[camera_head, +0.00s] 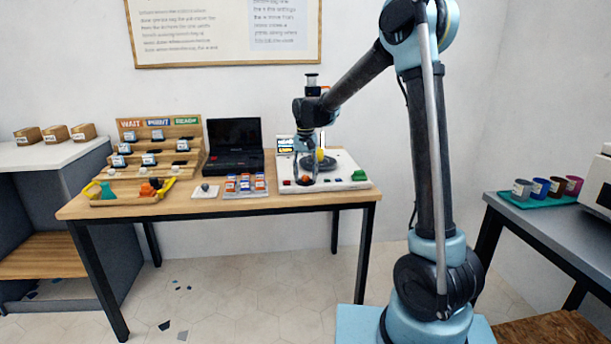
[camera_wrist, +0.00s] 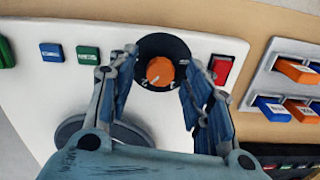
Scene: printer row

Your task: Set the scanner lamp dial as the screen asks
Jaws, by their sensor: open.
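The scanner is a white box (camera_head: 343,181) on the right end of the wooden table. In the wrist view its lamp dial is an orange knob (camera_wrist: 159,71) on a black round plate with white marks, too small to read surely. My gripper (camera_wrist: 161,57) is open, with one finger on each side of the knob; I cannot tell whether either touches it. In the head view my gripper (camera_head: 307,178) points down over the front of the scanner. The small lit screen (camera_head: 286,144) stands behind it, its text too small to read.
A red button (camera_wrist: 221,69) lies right of the dial, and blue and green buttons (camera_wrist: 88,54) lie left. A tray with orange and blue blocks (camera_head: 245,186) stands beside the scanner. A black laptop (camera_head: 235,160) and a stepped wooden rack (camera_head: 150,168) stand further left.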

